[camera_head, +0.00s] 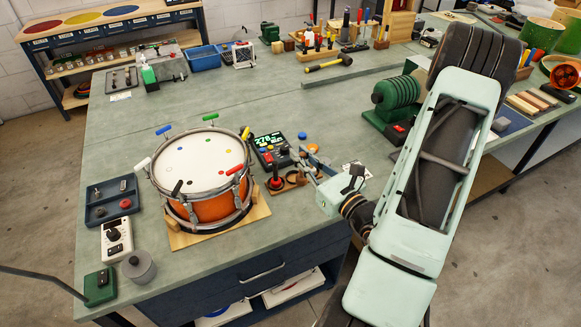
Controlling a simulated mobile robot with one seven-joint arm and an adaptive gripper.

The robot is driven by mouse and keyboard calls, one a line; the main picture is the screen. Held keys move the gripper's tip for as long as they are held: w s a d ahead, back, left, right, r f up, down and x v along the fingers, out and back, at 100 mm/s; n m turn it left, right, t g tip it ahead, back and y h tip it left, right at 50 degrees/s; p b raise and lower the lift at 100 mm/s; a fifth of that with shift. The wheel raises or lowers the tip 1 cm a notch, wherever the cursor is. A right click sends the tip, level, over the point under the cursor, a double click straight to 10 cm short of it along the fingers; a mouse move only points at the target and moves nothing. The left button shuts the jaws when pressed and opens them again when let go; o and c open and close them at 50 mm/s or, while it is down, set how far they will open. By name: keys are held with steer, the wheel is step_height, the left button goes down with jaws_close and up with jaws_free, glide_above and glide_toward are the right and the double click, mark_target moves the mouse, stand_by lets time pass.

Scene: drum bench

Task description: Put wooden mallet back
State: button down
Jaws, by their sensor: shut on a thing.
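My gripper (303,160) is low over the bench, just right of the drum. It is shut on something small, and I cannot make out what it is. A low wooden stand (294,179) lies right under and beside the fingers. A red-topped black piece (276,181) stands at its left end. No wooden mallet can be clearly told apart here; the fingers may hide part of it. The orange drum (205,209) with a white head sits on a wooden base left of my gripper.
A display box (270,149) with green digits stands just behind the wooden stand. A yellow-and-black hammer (328,64) lies at the back near a tool rack (318,54). A green ribbed object (396,96) stands right.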

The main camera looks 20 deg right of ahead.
steer(key=shift+w+d+f+b, duration=0.25)
steer(key=shift+w+f+b, duration=0.4)
steer(key=shift+b, duration=2.4)
steer(key=shift+w+b, duration=0.1)
steer(key=shift+b, duration=0.55)
steer(key=shift+w+f+b, duration=0.15)
steer(key=shift+b, duration=1)
steer(key=w+d+f+b, duration=0.1)
steer(key=w+f, duration=0.2)
steer(key=w+d+f+b, duration=0.1)
steer(key=w+f+b, duration=0.1)
steer(key=w+f, duration=0.2)
steer(key=w+d+f+b, duration=0.1)
steer(key=w+f, duration=0.3)
steer(key=shift+w+d+f, duration=0.1)
steer(key=shift+w+f, duration=0.05)
steer(key=shift+f, duration=0.05)
steer(key=shift+f, duration=0.1)
